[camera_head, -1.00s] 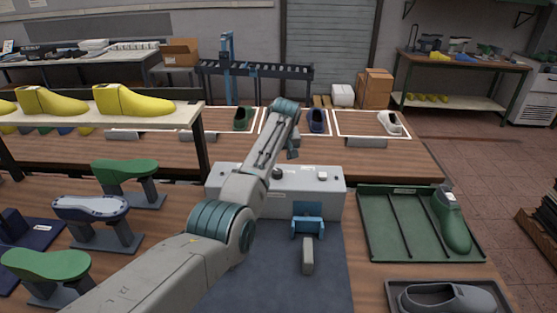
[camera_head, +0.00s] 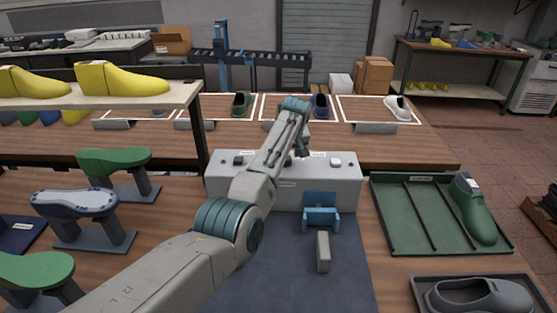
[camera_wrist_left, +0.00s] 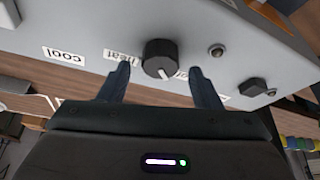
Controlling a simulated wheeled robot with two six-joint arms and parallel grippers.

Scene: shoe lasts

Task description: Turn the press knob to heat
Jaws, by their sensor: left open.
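The press (camera_head: 290,192) is a pale grey box on the near table, with a blue clamp (camera_head: 320,217) at its front. Its black round knob (camera_wrist_left: 160,60) shows in the left wrist view, with a white pointer mark aimed down and right in that picture. The "heat" label (camera_wrist_left: 121,57) and "cool" label (camera_wrist_left: 64,55) lie to the knob's left there; another label beside the knob is partly hidden. My left gripper (camera_wrist_left: 163,75) is open, its fingers at either side of the knob; contact cannot be told. In the head view my left gripper (camera_head: 300,150) is over the press top.
A green tray (camera_head: 395,225) with a green shoe last stands right of the press, and a grey tray (camera_head: 418,290) with a grey shoe in front. Shoe-last stands (camera_head: 95,235) are at left, beside a shelf (camera_head: 150,100) with yellow lasts. The dark mat (camera_head: 285,270) is mostly clear.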

